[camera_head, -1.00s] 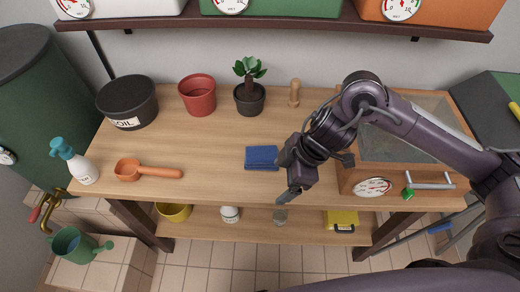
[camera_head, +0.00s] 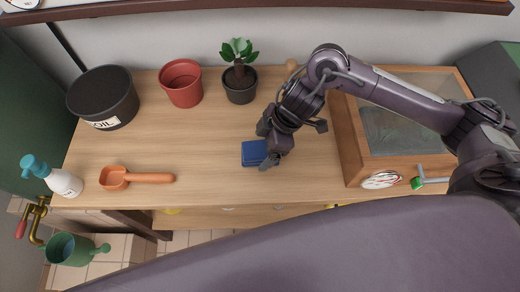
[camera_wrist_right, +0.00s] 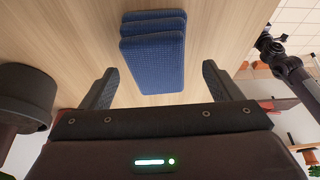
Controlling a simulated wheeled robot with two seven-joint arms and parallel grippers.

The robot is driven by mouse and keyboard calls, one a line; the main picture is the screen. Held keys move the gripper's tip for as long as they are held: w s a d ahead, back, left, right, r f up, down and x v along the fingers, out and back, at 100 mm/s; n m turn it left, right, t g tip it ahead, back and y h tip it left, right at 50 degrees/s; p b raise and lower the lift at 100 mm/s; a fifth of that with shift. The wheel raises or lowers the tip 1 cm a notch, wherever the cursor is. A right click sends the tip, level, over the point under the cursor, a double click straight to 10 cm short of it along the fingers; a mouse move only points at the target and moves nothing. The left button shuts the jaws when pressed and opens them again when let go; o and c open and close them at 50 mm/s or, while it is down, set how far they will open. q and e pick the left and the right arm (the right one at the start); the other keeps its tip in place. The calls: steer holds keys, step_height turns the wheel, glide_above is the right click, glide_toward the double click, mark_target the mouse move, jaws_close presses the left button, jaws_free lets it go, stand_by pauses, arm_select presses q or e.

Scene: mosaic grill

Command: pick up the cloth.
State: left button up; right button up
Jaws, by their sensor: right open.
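The blue folded cloth (camera_head: 254,153) lies on the wooden table, near the middle. In the right wrist view the cloth (camera_wrist_right: 153,55) shows as a stack of several flat folds, ahead of the fingertips and roughly between their lines. My right gripper (camera_head: 266,150) is at the cloth's right side in the head view and covers part of that edge. In the right wrist view my right gripper (camera_wrist_right: 160,85) is open, with nothing between its fingers. My left gripper does not show.
An orange scoop (camera_head: 135,178) and a spray bottle (camera_head: 52,177) are at the left. A black soil pot (camera_head: 104,98), a red pot (camera_head: 181,84) and a potted plant (camera_head: 239,82) stand at the back. A glass-topped wooden box (camera_head: 350,140) stands to the right.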

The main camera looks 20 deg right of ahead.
mark_target(262, 149)
steer(key=shift+x, duration=0.8)
steer(key=shift+w+a+f, duration=0.1)
steer(key=shift+w+f, duration=0.05)
steer(key=shift+f, duration=0.3)
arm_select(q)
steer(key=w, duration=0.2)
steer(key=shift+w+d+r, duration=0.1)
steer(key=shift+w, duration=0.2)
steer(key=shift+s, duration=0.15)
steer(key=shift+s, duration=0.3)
arm_select(e)
steer(key=shift+f, duration=0.2)
steer(key=shift+c, duration=0.5)
